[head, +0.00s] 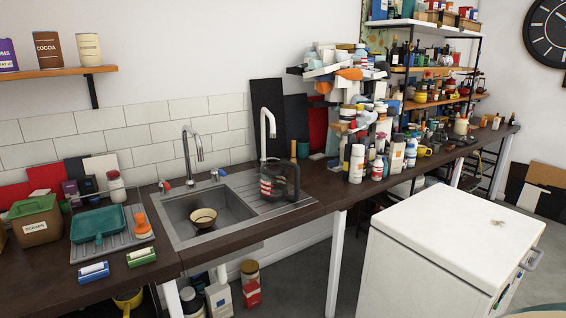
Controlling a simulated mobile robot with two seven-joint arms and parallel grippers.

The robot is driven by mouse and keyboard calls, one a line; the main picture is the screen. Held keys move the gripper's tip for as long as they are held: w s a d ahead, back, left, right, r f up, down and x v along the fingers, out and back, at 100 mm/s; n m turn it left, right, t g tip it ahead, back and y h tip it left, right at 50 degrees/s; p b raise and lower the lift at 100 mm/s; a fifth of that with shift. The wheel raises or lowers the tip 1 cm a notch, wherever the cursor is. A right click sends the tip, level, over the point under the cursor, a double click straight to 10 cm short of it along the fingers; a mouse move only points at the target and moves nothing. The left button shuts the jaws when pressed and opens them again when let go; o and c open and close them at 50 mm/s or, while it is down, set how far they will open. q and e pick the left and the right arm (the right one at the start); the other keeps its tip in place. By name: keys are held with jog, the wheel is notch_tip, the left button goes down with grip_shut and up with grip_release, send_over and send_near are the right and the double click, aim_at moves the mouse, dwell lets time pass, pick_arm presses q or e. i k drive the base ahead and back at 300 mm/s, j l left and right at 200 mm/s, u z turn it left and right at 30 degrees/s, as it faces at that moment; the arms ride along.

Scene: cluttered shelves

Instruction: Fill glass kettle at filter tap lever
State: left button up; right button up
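A glass kettle (267,186) with a dark handle stands upright on the ribbed drainboard (290,207) right of the sink basin. A slim white tap (264,130) with a hooked spout rises behind it, and the spout end hangs above the kettle in the picture. I cannot tell whether the spout lines up with the kettle's opening. The kettle's contents and the white tap's lever cannot be made out. A taller chrome tap (198,150) stands behind the basin, with a red handle (164,185) and a blue handle (215,174). Neither of my grippers is in view.
A bowl (204,217) sits in the sink basin (226,205). A teal dish (97,226), an orange-topped bottle (142,225) and a scraps bin (35,220) crowd the left counter. Jars (356,163) crowd the right. A white chest (450,225) stands at front right.

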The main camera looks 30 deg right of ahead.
aim_at(281, 161)
jog(key=i+l, duration=0.15)
jog(key=l, duration=0.2)
jog(key=i+l+u, duration=0.15)
jog(key=l, duration=0.25)
jog(key=i+l, duration=0.2)
jog(key=l, duration=0.15)
jog(key=i+l+u, duration=0.1)
jog(key=l, duration=0.3)
jog(key=i+l, duration=0.15)
jog(key=l, duration=0.25)
jog(key=i+l+u, duration=0.15)
jog(key=l, duration=0.25)
jog(key=i+l, duration=0.1)
jog(key=l, duration=0.3)
jog(key=i+l+u, duration=0.1)
jog(key=l, duration=0.3)
